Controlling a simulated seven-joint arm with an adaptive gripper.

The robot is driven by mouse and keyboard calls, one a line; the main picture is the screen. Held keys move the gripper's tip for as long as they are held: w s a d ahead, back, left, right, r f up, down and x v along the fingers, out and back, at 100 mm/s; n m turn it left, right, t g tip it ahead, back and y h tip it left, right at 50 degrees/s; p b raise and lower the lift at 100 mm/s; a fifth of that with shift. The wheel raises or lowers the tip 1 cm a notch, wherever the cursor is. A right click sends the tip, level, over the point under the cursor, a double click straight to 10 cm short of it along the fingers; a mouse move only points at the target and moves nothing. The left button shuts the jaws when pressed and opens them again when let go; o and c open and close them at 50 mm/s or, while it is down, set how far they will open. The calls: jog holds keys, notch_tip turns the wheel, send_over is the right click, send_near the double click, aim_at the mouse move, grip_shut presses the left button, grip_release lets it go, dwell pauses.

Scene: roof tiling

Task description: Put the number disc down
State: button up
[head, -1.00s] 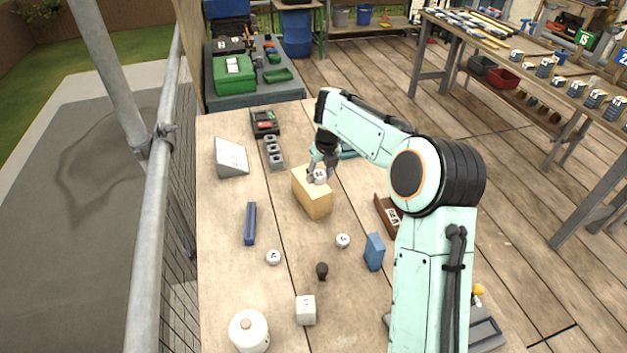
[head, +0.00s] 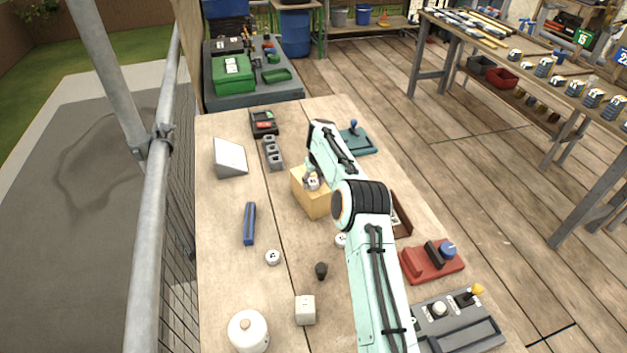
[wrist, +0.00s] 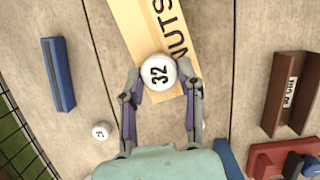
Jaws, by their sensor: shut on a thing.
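The number disc is white and round with a black 32 on it; it shows in the wrist view (wrist: 159,73) and small in the head view (head: 313,184). My gripper (wrist: 160,82) is shut on the disc, one finger on each side. In the head view my gripper (head: 311,176) is over the tan wooden box (head: 316,204). The box is marked NUTS in the wrist view (wrist: 140,22), where the disc overlaps its near end. I cannot tell whether the disc touches the box.
Two more white discs lie on the bench, one left (head: 272,257) and one beside my arm (head: 341,240). A blue bar (head: 249,224), black knob (head: 321,271), white cube (head: 305,310) and white lidded pot (head: 248,331) stand around. The red fixture (head: 432,262) is right of my arm.

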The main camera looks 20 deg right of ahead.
jog(key=o, duration=0.8)
jog(key=shift+f, duration=0.1)
jog(key=s+a+r+n, duration=0.2)
jog(key=s+r+n, duration=0.3)
jog(key=r, duration=0.4)
jog(key=s+a+r+n, duration=0.2)
jog(key=s+r+n, duration=0.3)
jog(key=r, duration=0.4)
jog(key=s+a+f+n+g, duration=0.1)
jog(key=s+a+n, duration=0.1)
jog(key=s+n, duration=0.6)
jog(key=s+a+n+g, duration=0.1)
jog(key=s+n, duration=0.8)
jog(key=s, duration=0.7)
jog(key=s+a+f+n+g, duration=0.1)
jog(key=s+a+n, duration=0.1)
jog(key=s+n, duration=0.6)
jog(key=shift+s+a+f+n+y, duration=0.15)
jog(key=shift+s+n, duration=0.05)
jog(key=shift+s, duration=0.8)
jog(key=shift+s+a+f+n+y, duration=0.15)
jog(key=shift+s+n, duration=0.05)
jog(key=shift+s, duration=0.8)
